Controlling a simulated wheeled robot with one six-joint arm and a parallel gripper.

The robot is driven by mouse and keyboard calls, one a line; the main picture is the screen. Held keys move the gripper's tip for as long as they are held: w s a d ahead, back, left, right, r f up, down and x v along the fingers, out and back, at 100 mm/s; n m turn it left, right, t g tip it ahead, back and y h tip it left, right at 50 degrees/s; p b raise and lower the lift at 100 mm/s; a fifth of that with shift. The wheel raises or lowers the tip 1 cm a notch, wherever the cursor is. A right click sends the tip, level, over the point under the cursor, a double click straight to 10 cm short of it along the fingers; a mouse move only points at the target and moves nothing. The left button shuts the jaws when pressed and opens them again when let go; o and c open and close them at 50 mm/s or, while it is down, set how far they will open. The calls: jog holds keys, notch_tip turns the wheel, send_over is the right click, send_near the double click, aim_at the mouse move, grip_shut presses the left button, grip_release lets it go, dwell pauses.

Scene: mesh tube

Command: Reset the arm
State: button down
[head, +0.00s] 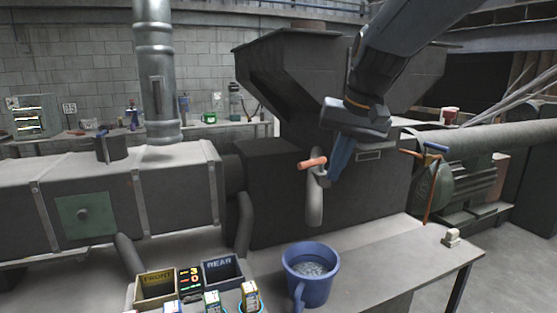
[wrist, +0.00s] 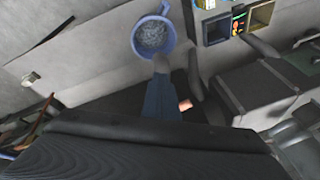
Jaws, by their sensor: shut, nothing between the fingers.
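My gripper (head: 331,178) is shut and empty in the head view. Its blue fingers point down beside the grey spout (head: 315,205) on the front of the dark machine, close to the orange handle (head: 312,163). I cannot tell whether they touch. In the wrist view my gripper (wrist: 161,78) shows as blue fingers held together, with the orange handle (wrist: 185,105) just right of them. A blue bucket (head: 318,292) with grey grains inside stands on the bench below the spout. The bucket's rim also shows in the wrist view (wrist: 173,44).
Bins marked FRONT (head: 155,285) and REAR (head: 222,273) stand left of the bucket, with several small boxes before them. A large dark hopper (head: 290,65) rises behind my arm. A lever with a blue grip (head: 435,147) is at right. The bench's right part is mostly clear.

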jog(key=s+d+f+g+h+b, duration=0.1)
jog(key=s+f, duration=0.4)
jog(key=f, duration=0.4)
jog(key=s+d+f+n+g, duration=0.1)
jog(key=s+d+f, duration=0.1)
jog(key=s+f, duration=0.5)
jog(key=s+d+f+h+b, duration=0.1)
jog(key=s+f, duration=0.2)
jog(key=f, duration=0.7)
jog(key=w+r+m+t+y, duration=0.15)
jog(key=w+r+m, duration=0.25)
jog(key=r, duration=0.7)
jog(key=w+r+m+t+y, duration=0.1)
jog(key=w+r+m+t, duration=0.2)
jog(key=r, duration=0.9)
jog(key=w+r+m+t+y, duration=0.15)
jog(key=w+r+m, duration=0.3)
jog(key=r, duration=0.65)
jog(key=w+a+f+g+p, duration=0.1)
jog(key=w+a+f+p, duration=0.3)
jog(key=w, duration=0.5)
jog(key=shift+w+a+f+n+y+p, duration=0.4)
jog(key=shift+a+f, duration=0.7)
jog(key=shift+f, duration=0.8)
jog(key=shift+s, duration=0.1)
